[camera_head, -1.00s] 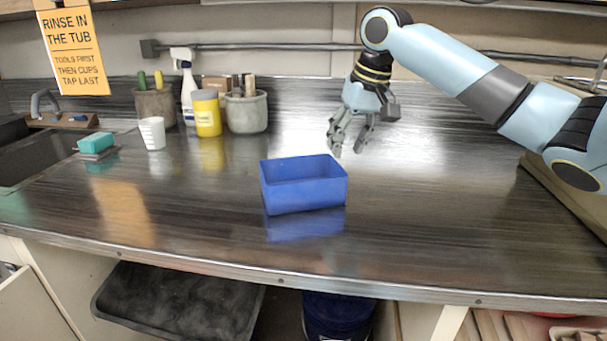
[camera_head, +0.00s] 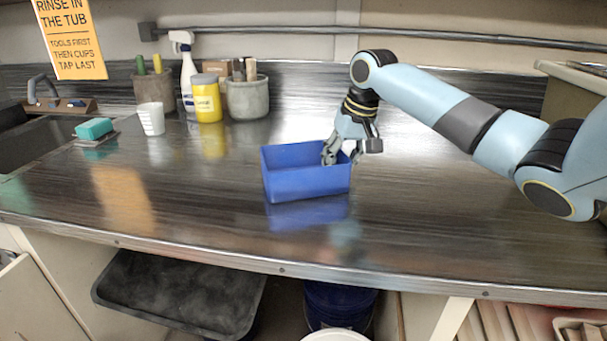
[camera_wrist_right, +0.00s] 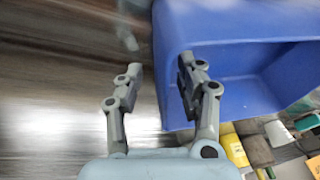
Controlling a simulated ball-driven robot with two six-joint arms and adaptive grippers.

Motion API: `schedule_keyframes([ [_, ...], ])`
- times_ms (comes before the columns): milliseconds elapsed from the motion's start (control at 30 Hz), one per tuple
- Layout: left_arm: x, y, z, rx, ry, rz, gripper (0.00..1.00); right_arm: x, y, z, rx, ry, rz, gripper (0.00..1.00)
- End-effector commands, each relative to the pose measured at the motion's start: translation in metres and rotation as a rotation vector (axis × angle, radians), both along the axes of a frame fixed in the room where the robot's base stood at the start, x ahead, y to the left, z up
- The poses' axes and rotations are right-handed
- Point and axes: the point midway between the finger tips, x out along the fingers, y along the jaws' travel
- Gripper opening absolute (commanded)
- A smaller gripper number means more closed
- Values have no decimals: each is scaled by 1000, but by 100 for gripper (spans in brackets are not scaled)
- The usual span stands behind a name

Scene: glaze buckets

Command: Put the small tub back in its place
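The small blue tub (camera_head: 305,183) stands upright on the dark counter, open side up, and looks empty. My right gripper (camera_head: 341,157) is low at the tub's right end. One finger shows inside that end and the other just outside it. In the right wrist view the tub (camera_wrist_right: 235,45) fills the upper right. There the right gripper (camera_wrist_right: 157,72) is open, one finger over the tub and one beside it, with the tub's edge between them. I cannot tell whether either finger touches. My left gripper is not in view.
Behind left stand a white cup (camera_head: 151,118), a yellow jar (camera_head: 206,100), a spray bottle (camera_head: 187,85) and two tool crocks (camera_head: 248,100). A green sponge (camera_head: 94,128) lies by the sink (camera_head: 35,145). The counter (camera_head: 200,200) around the tub is clear.

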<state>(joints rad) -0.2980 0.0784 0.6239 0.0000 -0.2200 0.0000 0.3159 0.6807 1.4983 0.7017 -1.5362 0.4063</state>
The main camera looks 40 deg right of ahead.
Motion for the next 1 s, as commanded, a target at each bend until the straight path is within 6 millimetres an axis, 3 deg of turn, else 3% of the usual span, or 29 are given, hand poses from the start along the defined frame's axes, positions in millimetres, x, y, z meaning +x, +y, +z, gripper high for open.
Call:
schedule_keyframes([
  [200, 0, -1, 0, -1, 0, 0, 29, 0, 0, 0, 0, -1, 0, 36],
  [500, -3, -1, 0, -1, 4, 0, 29, 0, 0, 0, -1, 0, 0, 0],
  [1000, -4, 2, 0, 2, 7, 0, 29, 0, 0, 2, 0, -1, 0, 0],
])
